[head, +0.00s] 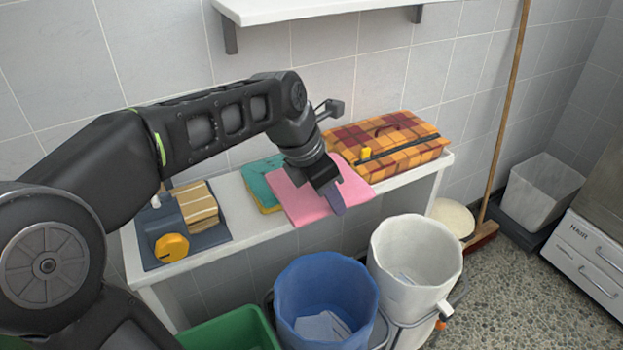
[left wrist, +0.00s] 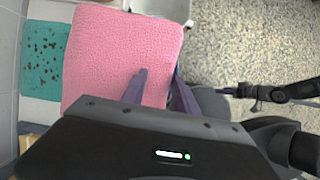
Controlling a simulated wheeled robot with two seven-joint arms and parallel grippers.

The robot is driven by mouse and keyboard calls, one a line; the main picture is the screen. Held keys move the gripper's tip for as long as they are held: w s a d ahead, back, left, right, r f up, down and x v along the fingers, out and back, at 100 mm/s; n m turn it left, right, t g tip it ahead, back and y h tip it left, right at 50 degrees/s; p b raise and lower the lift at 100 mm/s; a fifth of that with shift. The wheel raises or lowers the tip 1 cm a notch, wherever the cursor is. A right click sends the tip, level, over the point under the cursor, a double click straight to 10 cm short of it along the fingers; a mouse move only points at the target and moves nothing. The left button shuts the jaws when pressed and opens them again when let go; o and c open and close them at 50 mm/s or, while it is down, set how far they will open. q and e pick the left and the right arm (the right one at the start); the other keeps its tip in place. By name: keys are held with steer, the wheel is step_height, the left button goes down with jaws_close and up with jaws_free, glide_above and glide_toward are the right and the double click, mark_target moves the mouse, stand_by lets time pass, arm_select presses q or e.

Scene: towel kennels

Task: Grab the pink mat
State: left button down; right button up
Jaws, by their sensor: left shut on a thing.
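The pink mat (head: 305,200) lies folded flat on the white shelf, partly over a teal mat (head: 262,178). In the left wrist view the pink mat (left wrist: 115,50) fills the upper left, with its right edge at the fingers. My left gripper (head: 336,196) points down at the mat's front right part and is shut on it. The purple fingers also show in the left wrist view (left wrist: 160,86). The gripper's dark body hides the near part of the mat there. My right gripper is not seen.
An orange plaid case (head: 405,140) stands just right of the mat. A dark tray (head: 158,250) with a yellow-lidded item and tan folded cloth is to the left. Blue (head: 325,285), white (head: 415,262) and green (head: 235,333) bins stand below the shelf (head: 260,230). A wall shelf (head: 300,10) hangs above.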

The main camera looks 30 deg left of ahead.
arm_select(q)
steer(key=shift+s+d, duration=0.35)
steer(key=shift+d, duration=0.4)
steer(key=shift+s+d, duration=0.35)
steer(key=shift+d, duration=0.35)
